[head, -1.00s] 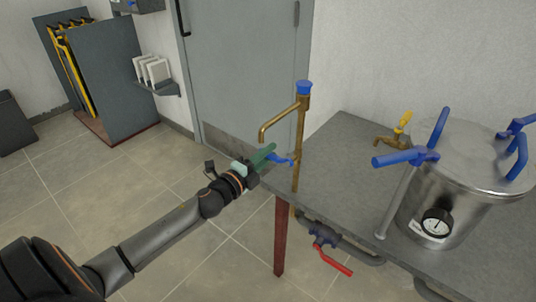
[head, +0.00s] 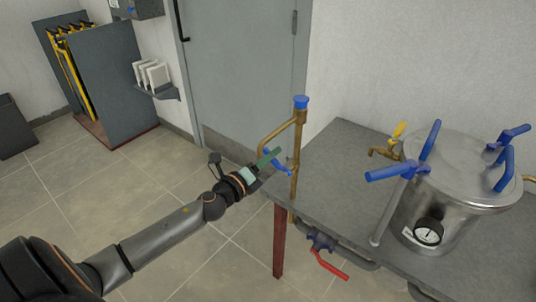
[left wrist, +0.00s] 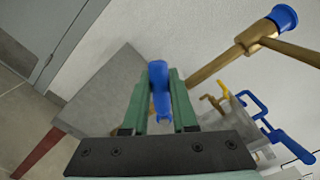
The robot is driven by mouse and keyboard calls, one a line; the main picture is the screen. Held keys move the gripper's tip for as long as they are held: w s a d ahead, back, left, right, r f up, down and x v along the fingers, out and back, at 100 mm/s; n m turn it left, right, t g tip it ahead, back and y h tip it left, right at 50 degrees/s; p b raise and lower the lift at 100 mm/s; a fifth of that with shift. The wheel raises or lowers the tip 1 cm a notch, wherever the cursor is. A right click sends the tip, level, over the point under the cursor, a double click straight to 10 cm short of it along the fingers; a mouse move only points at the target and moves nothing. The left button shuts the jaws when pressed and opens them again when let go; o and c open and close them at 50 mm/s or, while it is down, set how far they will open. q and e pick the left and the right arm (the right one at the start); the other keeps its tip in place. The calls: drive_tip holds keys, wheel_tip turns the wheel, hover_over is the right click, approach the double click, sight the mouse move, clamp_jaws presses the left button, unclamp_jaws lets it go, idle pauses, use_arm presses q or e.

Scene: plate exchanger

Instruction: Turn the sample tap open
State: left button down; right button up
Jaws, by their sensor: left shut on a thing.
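A brass standpipe tap (head: 298,150) with a bent spout and a blue cap stands at the near left corner of the bench. Its blue lever (head: 283,170) sits low on the pipe, tilted up toward the left. My left gripper (head: 267,157) is at this lever, with its green fingers around it. In the left wrist view the lever (left wrist: 160,88) lies between the two green fingers (left wrist: 163,78), which are shut on it. The lever's pivot is hard to see there. My right gripper is not in view.
A steel vessel (head: 455,185) with blue handles and a gauge stands on the grey bench (head: 345,160). A red-handled valve (head: 328,264) hangs below the bench edge. The floor at left is clear.

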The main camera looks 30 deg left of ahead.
sight(280, 164)
use_arm(q)
drive_tip(key=shift+d+r+m+p, duration=0.4)
drive_tip(key=shift+r+m+p, duration=0.15)
drive_tip(key=shift+m, duration=0.45)
drive_tip(key=shift+s+d+r+m+p, duration=0.1)
drive_tip(key=shift+d+r+m+p, duration=0.15)
drive_tip(key=shift+m, duration=0.25)
drive_tip(key=shift+d+r+m+p, duration=0.1)
drive_tip(key=shift+m+p, duration=0.15)
drive_tip(key=shift+m, duration=0.25)
drive_tip(key=d+m+p, duration=0.1)
drive_tip(key=m+p, duration=0.1)
drive_tip(key=m, duration=0.1)
drive_tip(key=shift+d+r, duration=0.35)
drive_tip(key=shift+r, duration=0.05)
drive_tip(key=shift+s+d+m+p, duration=0.1)
drive_tip(key=shift+d+m+p, duration=0.35)
drive_tip(key=shift+m, duration=0.55)
drive_tip(key=shift+d+m+p, duration=0.35)
drive_tip(key=shift+d+m, duration=0.2)
drive_tip(key=shift+m, duration=0.45)
drive_tip(key=c, duration=0.7)
unclamp_jaws()
